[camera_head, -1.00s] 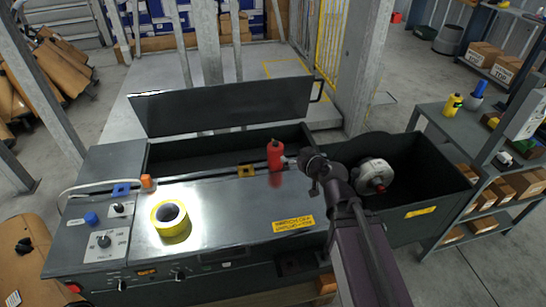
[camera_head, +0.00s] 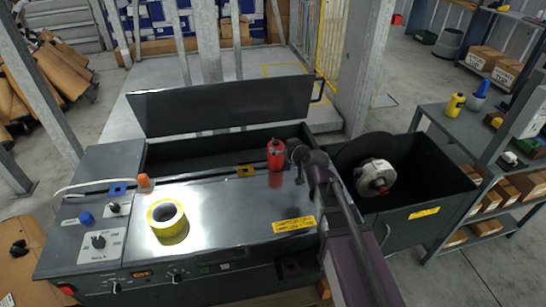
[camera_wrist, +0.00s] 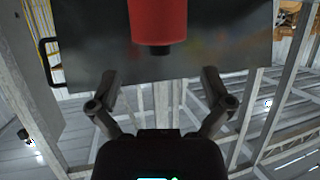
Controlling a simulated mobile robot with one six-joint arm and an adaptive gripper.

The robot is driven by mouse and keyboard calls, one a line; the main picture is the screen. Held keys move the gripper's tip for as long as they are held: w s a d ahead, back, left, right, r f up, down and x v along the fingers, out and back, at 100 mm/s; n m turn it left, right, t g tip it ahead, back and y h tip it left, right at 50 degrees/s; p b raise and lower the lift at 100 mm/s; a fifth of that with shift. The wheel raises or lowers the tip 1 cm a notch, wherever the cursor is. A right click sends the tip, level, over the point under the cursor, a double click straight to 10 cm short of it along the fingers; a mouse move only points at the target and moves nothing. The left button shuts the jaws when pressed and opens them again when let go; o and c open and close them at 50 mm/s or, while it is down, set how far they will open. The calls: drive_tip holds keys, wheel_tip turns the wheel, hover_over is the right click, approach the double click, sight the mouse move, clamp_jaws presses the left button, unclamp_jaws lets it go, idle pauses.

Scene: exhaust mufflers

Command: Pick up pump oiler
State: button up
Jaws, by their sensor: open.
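I see no contact. The can's far side is hidden.
A yellow tape roll (camera_head: 168,220) lies on the machine top (camera_head: 225,215) at left. The raised dark lid (camera_head: 225,105) stands behind the can. A dark bin (camera_head: 440,185) with a round white-grey part (camera_head: 374,176) is at right. A shelf rack (camera_head: 450,118) stands beyond.

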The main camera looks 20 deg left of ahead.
sight(277, 145)
drive_tip(key=shift+b+x, duration=1.15)
drive_tip(key=shift+x, duration=1.5)
drive_tip(key=shift+s+f, duration=0.1)
drive_tip(key=shift+f, duration=0.05)
drive_tip(key=c, duration=1.1)
